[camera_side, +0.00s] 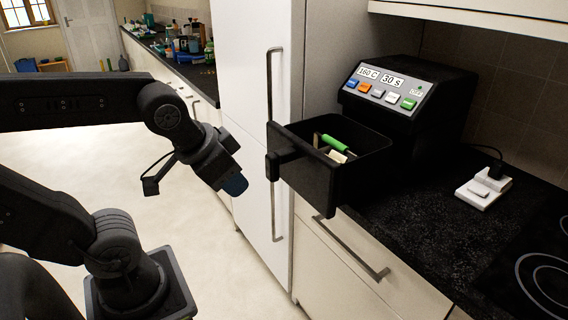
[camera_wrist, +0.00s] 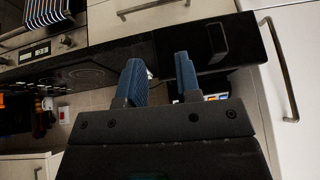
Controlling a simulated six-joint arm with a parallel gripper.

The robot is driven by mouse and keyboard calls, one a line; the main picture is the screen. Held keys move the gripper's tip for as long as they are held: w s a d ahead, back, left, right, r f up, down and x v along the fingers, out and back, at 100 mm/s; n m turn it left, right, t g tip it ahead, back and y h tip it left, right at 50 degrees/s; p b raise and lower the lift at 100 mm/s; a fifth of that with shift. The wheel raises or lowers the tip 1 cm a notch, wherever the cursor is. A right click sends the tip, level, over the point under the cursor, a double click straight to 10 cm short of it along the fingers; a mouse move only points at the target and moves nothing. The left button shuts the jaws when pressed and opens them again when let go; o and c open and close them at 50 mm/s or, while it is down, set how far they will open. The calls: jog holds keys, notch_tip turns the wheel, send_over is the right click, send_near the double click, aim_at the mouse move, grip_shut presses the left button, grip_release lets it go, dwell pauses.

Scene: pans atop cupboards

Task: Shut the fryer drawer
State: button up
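The black fryer (camera_side: 400,105) stands on the dark counter, with a sloped panel of coloured buttons and a small display. Its drawer (camera_side: 335,180) is pulled out toward my arm, its handle (camera_side: 285,158) facing me. Inside lie a green-handled item (camera_side: 333,143) and a pale piece (camera_side: 338,156). My gripper (camera_side: 235,186) is in the air to the left of the handle, apart from it. In the wrist view my gripper's two blue fingers (camera_wrist: 160,80) are spread with a gap between them, and the drawer handle (camera_wrist: 217,40) shows beyond them.
A tall white fridge (camera_side: 255,80) with long handles stands just left of the fryer. A white socket block (camera_side: 483,190) and a hob (camera_side: 540,270) are on the counter to the right. Cupboard fronts lie below. Open floor is on the left.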

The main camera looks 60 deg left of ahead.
jog(key=w+a+m+t+y, duration=0.1)
jog(key=w+a, duration=0.1)
jog(key=a, duration=0.1)
jog(key=w+a+r+m+t+y, duration=0.1)
jog(key=w+a+y, duration=0.1)
jog(key=a, duration=0.2)
jog(key=w+a+r+m+t+y, duration=0.1)
jog(key=w+a+t+y, duration=0.1)
jog(key=w+a, duration=0.1)
jog(key=shift+w+a+r, duration=0.1)
jog(key=shift+a+r, duration=0.1)
jog(key=shift+a, duration=0.5)
grip_shut()
jog(key=w+a+m+t, duration=0.3)
jog(key=a+m, duration=0.2)
jog(key=m, duration=0.1)
jog(key=s+a+f+m+g+h, duration=0.35)
jog(key=f+m+h, duration=0.25)
jog(key=m, duration=0.3)
jog(key=w+r+x, duration=0.2)
jog(key=x, duration=1.1)
